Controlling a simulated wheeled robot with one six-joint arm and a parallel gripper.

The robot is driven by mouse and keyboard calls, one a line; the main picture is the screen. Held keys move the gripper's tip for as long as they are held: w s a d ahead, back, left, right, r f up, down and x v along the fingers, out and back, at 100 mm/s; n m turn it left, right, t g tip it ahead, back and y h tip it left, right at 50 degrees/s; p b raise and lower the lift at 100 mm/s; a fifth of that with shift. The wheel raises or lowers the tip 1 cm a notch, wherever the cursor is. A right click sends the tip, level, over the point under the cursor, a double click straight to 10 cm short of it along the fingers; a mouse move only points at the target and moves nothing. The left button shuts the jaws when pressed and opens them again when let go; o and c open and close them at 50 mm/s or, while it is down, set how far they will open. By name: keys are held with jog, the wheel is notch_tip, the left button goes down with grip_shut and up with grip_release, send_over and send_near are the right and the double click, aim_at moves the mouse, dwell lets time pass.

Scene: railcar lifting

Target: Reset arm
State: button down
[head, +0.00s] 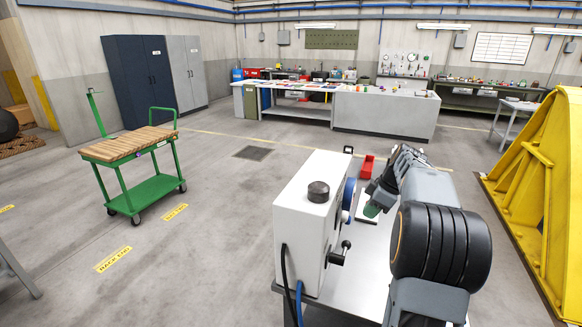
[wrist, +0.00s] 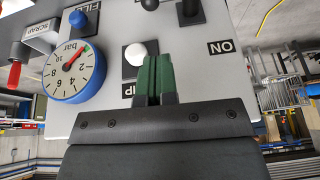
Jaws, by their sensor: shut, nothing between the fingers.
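My gripper (wrist: 155,56) has green fingertips, which are closed together with nothing between them. It shows in the head view (head: 371,211) beside the panel side of a white control box (head: 302,215). In the wrist view the fingertips point at the pale panel (wrist: 215,80), just below a round white button (wrist: 140,52) on a dark plate. I cannot tell whether they touch the panel. A blue-rimmed dial gauge (wrist: 75,72) with a red needle is to the left of the fingers. My arm covers part of the bench in the head view.
The box stands on a grey bench (head: 372,275) with a red bin (head: 366,167). A black-knobbed lever (head: 341,252) sticks out from the box. A yellow frame (head: 545,190) stands at the right. A green cart (head: 150,190) is at the left, with open floor between.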

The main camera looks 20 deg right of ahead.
jog(key=s+a+f+m+t+h, duration=0.1)
jog(key=s+a+m, duration=0.4)
jog(key=s+a, duration=0.4)
jog(key=s+a+f+m+t+h, duration=0.1)
jog(key=s+a+m+h, duration=0.1)
jog(key=s+a+m, duration=0.3)
jog(key=s+a, duration=0.4)
jog(key=a, duration=0.5)
jog(key=shift+f, duration=0.3)
jog(key=shift+d, duration=0.15)
